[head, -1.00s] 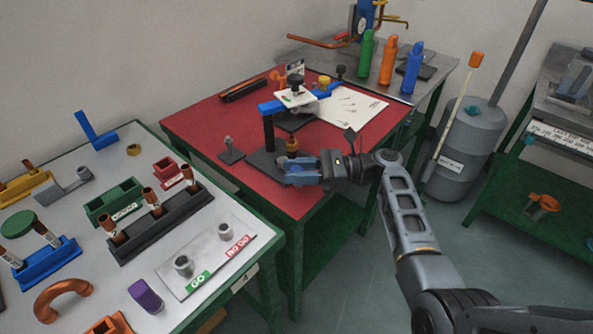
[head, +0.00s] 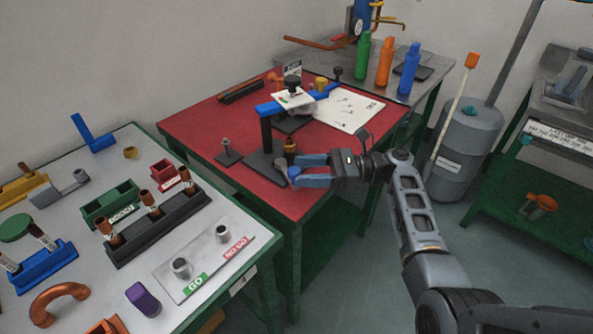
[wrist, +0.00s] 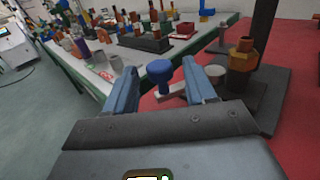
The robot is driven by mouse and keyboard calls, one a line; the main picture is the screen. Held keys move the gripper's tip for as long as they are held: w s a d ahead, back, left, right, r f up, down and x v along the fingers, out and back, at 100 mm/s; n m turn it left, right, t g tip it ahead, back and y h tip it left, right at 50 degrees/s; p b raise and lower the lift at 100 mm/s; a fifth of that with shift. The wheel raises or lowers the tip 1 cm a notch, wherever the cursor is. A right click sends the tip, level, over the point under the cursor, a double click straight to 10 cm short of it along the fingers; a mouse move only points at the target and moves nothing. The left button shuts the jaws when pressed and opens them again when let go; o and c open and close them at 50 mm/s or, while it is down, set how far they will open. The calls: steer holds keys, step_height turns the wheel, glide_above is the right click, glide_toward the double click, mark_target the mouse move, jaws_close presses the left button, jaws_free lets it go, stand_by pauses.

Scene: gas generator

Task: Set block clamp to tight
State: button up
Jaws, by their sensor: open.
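A blue knob (wrist: 160,70) on a short pale lever stands beside a small grey post (wrist: 215,75) at the red table's near edge. I take this lever to be the block clamp's handle. In the head view the blue knob (head: 294,171) shows small at the fingertips. My gripper (wrist: 162,64) is open, with one blue finger on each side of the knob; whether either finger touches it I cannot tell. In the head view my gripper (head: 300,170) reaches in from the right, low over the table corner. The jaws hold nothing.
A brass fitting (wrist: 242,62) on a dark base (wrist: 262,95) stands close to my right finger in the wrist view. A black post with a blue arm (head: 272,107) rises behind. A grey bench (head: 205,230) with several fittings lies to the left.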

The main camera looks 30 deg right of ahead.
steer(key=v, duration=0.5)
stand_by(0.5)
